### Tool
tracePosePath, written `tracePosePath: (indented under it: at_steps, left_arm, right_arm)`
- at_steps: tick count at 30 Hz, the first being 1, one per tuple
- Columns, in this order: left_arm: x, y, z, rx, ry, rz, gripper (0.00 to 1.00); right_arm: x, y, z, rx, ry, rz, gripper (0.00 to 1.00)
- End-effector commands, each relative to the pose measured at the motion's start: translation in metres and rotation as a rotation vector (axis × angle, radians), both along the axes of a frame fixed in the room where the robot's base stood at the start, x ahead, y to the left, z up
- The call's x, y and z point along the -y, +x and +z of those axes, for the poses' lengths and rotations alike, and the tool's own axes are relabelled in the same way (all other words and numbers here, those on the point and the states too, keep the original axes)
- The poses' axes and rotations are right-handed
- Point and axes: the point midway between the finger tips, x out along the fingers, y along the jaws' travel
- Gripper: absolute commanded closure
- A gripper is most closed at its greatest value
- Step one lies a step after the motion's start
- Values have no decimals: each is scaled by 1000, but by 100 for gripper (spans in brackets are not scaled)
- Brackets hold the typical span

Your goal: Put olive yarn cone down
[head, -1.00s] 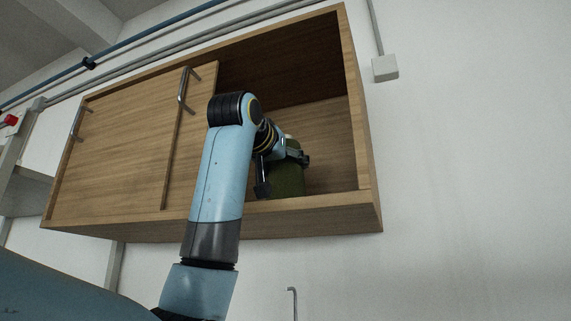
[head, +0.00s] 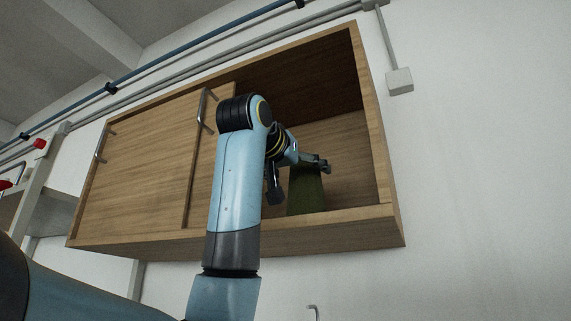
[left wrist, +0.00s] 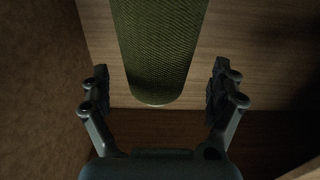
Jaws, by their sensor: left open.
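The olive yarn cone (head: 306,195) stands in the open right part of the wooden wall cabinet (head: 330,222), on its floor. My left gripper (head: 300,178) is at the cone's upper part, its fingers spread. In the left wrist view the ribbed olive cone (left wrist: 160,45) narrows toward a pale end edge. The open fingers of the left gripper (left wrist: 161,86) are on either side of that end, with a clear gap to each. The gripper hides part of the cone in the head view. My right gripper is not in view.
A sliding door (head: 150,165) with metal handles covers the cabinet's left part. The cabinet's right side wall (head: 372,120) is close to the cone. A grey box (head: 399,81) and pipes are on the wall outside.

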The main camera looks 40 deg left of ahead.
Motion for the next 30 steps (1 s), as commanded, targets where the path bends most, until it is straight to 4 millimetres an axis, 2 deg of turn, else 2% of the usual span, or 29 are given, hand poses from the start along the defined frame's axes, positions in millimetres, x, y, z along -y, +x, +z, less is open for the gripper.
tracePosePath:
  at_steps: [1,6,12,18,30]
  left_arm:
    - [4,-13,-5,7,1,-1,6]
    - [13,-51,-4,7,0,-3,6]
    - [20,-81,-2,4,0,-2,6]
    - [22,-89,-2,1,-1,-1,6]
    - [22,-89,-1,0,-1,0,6]
  right_arm:
    - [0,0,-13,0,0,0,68]
    - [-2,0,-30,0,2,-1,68]
    - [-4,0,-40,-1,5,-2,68]
    - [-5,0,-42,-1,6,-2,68]
    - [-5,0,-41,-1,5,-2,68]
